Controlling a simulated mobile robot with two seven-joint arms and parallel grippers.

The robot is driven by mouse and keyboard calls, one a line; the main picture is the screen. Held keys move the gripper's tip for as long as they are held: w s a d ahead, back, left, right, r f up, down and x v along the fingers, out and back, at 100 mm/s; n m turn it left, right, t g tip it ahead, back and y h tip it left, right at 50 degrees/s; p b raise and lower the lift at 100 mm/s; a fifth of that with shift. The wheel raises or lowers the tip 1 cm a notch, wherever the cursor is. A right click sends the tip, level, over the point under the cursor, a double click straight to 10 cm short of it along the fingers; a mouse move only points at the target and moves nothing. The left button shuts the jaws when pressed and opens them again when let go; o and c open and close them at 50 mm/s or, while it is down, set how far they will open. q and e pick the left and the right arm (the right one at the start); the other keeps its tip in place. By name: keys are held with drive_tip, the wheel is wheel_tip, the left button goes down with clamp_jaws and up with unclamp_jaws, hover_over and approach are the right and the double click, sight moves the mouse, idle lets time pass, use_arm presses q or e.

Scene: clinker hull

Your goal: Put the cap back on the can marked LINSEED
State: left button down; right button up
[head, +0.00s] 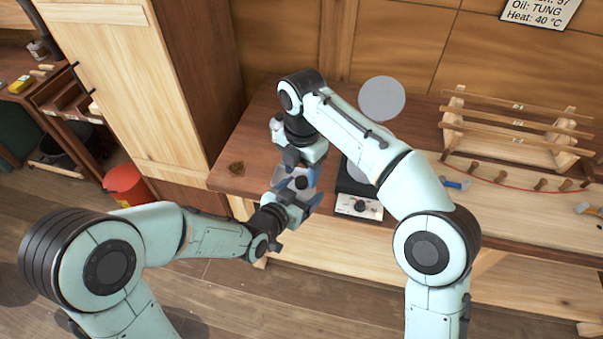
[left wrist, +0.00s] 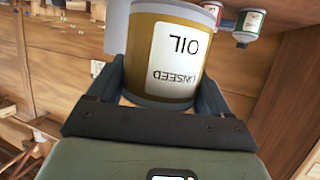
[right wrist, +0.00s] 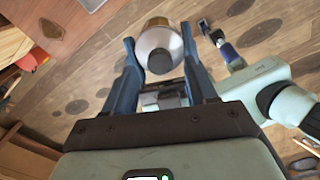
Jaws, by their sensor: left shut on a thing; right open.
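The can marked LINSEED (left wrist: 165,48) has a yellow-brown body, grey rims and a white label, which reads upside down in the left wrist view. My left gripper (head: 292,196) is shut around its body and holds it off the front of the bench. In the right wrist view the can's silver top (right wrist: 152,42) faces my right gripper, with a dark round piece (right wrist: 160,62) on it. I cannot tell whether that is the cap or the open mouth. My right gripper (head: 302,166) is open, just above the can's top, its fingers apart. No separate loose cap shows.
A wooden rack (head: 515,130) stands farther right. Small cans (left wrist: 247,22) show in the left wrist view. A red bucket (head: 126,184) is on the floor.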

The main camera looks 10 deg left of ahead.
sight(301, 195)
drive_tip(key=shift+f, duration=1.15)
clamp_jaws()
drive_tip(key=m, duration=0.8)
drive_tip(key=shift+a, duration=0.1)
drive_tip(key=m, duration=0.4)
drive_tip(key=shift+m, duration=0.3)
drive_tip(key=m, duration=0.5)
drive_tip(key=shift+o, duration=0.5)
unclamp_jaws()
